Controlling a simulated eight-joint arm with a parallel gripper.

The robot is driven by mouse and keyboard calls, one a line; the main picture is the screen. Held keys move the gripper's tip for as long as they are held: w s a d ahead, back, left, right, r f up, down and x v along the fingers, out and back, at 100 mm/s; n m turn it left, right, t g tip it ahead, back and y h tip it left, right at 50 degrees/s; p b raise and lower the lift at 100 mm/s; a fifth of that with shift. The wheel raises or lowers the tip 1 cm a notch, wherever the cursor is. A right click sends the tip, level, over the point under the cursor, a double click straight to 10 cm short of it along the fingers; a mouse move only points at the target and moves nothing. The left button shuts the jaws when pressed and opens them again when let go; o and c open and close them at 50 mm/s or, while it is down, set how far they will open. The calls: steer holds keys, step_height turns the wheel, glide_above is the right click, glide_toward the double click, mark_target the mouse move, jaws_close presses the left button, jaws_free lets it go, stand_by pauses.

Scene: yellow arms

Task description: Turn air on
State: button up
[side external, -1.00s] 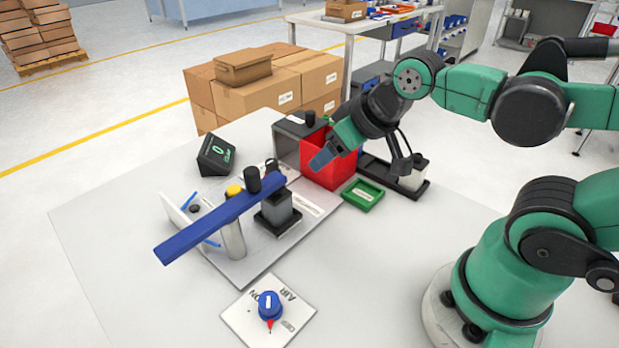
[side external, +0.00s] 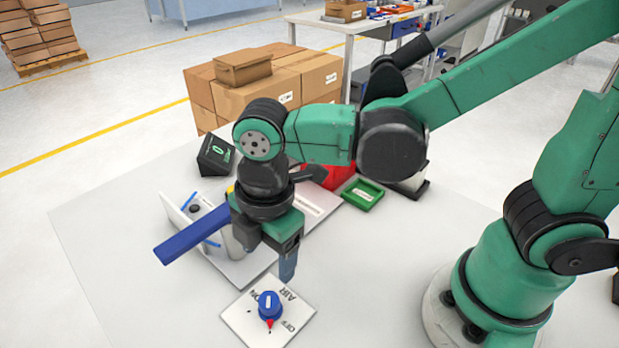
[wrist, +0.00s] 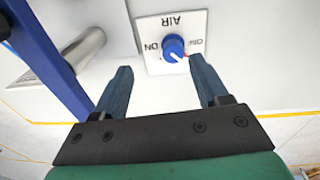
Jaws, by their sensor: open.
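The blue air knob (side external: 269,304) sits on a white plate (side external: 245,318) marked AIR, ON and OFF, near the front of the table. Its red pointer is at the OFF side. My gripper (side external: 278,262) is above and just behind the plate, pointing down, apart from the knob. In the wrist view the knob (wrist: 173,47) on its plate (wrist: 156,66) lies ahead of and between the two blue fingers (wrist: 160,80), which are apart and empty. One finger is mostly hidden in the side view.
A long blue lever arm (side external: 190,236) on a metal post stands left of my gripper; it runs along the left of the wrist view (wrist: 45,50). A black display box (side external: 216,155), a green tray (side external: 363,194) and a red bin (side external: 340,176) are farther back. The table's front left is clear.

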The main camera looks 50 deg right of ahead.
mark_target(268, 299)
steer(key=shift+s+a+f+n+g, duration=0.15)
steer(key=shift+s+a+f+n, duration=0.15)
steer(key=shift+a+n, duration=0.2)
steer(key=shift+s+a+f+n+g, duration=0.15)
steer(key=shift+s+a+f+n, duration=0.1)
steer(key=shift+a+n, duration=0.25)
steer(key=shift+f, duration=0.3)
steer(key=shift+d+f, duration=0.1)
steer(key=shift+f, duration=2.4)
steer(key=shift+c, duration=0.2)
jaws_close()
